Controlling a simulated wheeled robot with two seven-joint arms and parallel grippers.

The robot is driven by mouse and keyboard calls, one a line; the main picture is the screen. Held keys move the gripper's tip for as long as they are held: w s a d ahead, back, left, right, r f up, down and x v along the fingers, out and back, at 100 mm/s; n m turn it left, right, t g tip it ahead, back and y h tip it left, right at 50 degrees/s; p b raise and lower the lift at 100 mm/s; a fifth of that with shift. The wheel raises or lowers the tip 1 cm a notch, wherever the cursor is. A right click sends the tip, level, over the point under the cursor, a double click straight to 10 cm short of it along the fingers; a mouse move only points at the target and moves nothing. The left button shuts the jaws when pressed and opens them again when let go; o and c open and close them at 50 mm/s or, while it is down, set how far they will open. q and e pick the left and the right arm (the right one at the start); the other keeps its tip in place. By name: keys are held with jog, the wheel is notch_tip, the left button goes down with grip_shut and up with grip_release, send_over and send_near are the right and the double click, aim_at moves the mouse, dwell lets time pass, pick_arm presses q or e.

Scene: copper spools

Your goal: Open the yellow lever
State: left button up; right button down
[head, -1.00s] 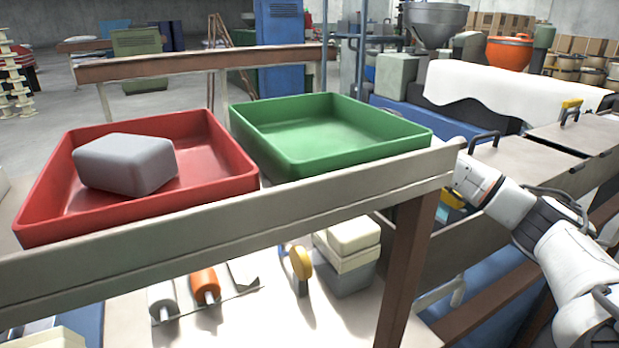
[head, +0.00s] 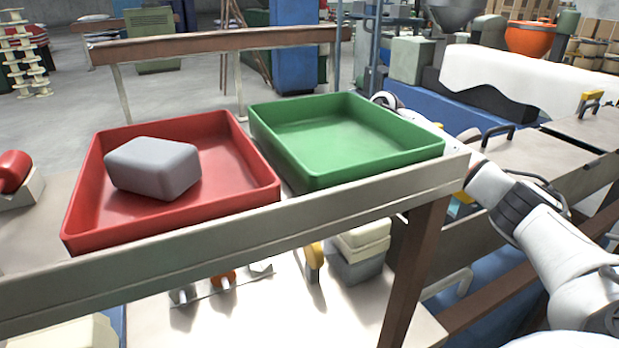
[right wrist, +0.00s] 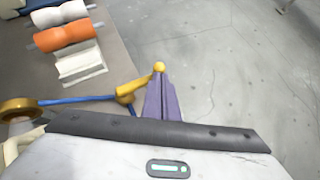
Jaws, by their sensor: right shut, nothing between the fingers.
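The yellow lever (right wrist: 127,93) shows in the right wrist view, with a round yellow knob (right wrist: 159,66) at its far end. It sits at the end of a thin blue pipe (right wrist: 80,100). My right gripper (right wrist: 160,80) is shut and empty; its purplish fingers are beside the lever, with their tips just below the knob in the picture. I cannot tell whether they touch it. In the head view my right arm comes in from the right and its gripper is hidden behind the bench and green tray. My left gripper is not in view.
A red tray (head: 235,185) with a grey block (head: 153,167) and an empty green tray (head: 380,165) stand on the near bench (head: 240,235). Spools, one orange (right wrist: 65,37) and one white (right wrist: 58,13), lie at upper left in the wrist view. Bare floor (right wrist: 240,70) is to the right.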

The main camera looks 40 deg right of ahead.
dwell(0.4)
jog(key=d+f+b+v, duration=0.1)
jog(key=d+f+v, duration=0.1)
jog(key=v, duration=1.1)
jog(key=shift+s+b, duration=0.25)
jog(key=shift+b, duration=0.05)
